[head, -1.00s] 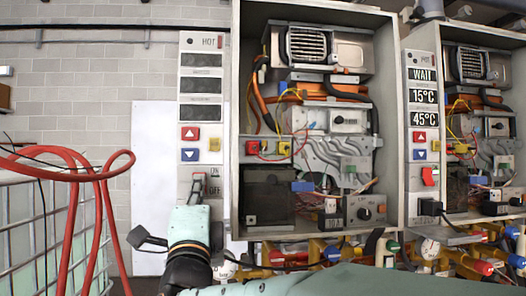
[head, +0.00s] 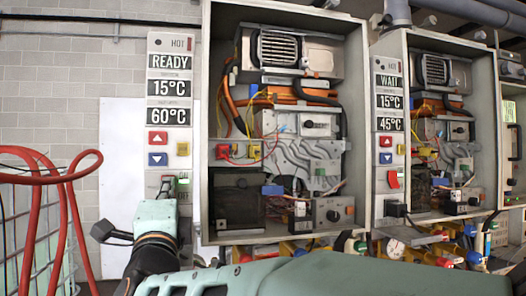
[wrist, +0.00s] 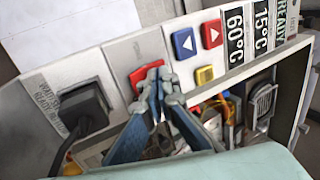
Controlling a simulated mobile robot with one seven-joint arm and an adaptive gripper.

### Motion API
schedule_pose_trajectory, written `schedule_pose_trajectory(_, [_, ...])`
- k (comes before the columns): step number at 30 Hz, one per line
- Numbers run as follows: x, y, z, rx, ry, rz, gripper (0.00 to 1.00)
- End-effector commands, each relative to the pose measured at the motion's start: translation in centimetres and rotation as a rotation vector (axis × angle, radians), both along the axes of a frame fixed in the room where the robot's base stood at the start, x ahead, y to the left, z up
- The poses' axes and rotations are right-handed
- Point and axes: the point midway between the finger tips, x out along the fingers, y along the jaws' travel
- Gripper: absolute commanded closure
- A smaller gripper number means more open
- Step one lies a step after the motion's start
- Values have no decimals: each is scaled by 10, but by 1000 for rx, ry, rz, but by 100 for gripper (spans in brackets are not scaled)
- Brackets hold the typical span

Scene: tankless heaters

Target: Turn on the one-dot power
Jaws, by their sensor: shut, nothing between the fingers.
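The left heater's control panel (head: 170,110) shows READY, 15°C and 60°C; the same panel is seen sideways in the wrist view (wrist: 165,45). Its red rocker switch (wrist: 145,74) lies below the red and blue arrow buttons. My gripper (wrist: 156,80) is shut and empty, with its fingertips at the switch, seemingly touching it. In the head view my gripper (head: 165,193) covers most of that switch. The second heater's panel (head: 390,110) shows WAIT, 15°C and 45°C, with its red switch (head: 393,180) in plain view. I cannot make out dot markings on the switches.
A black plug (wrist: 82,108) sits in the left panel beside the switch. The open left heater box (head: 205,150) stands just right of my gripper. Red hoses (head: 65,195) hang over a white cage at the left. Pipes and valves run below the heaters.

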Motion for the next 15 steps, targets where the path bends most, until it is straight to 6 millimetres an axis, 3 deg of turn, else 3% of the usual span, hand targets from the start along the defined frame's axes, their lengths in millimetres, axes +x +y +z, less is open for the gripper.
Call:
schedule_pose_trajectory(5, [-11,-2,0,6,-4,4,100])
schedule_pose_trajectory(15, [-55,-12,-20,2,-3,4,100])
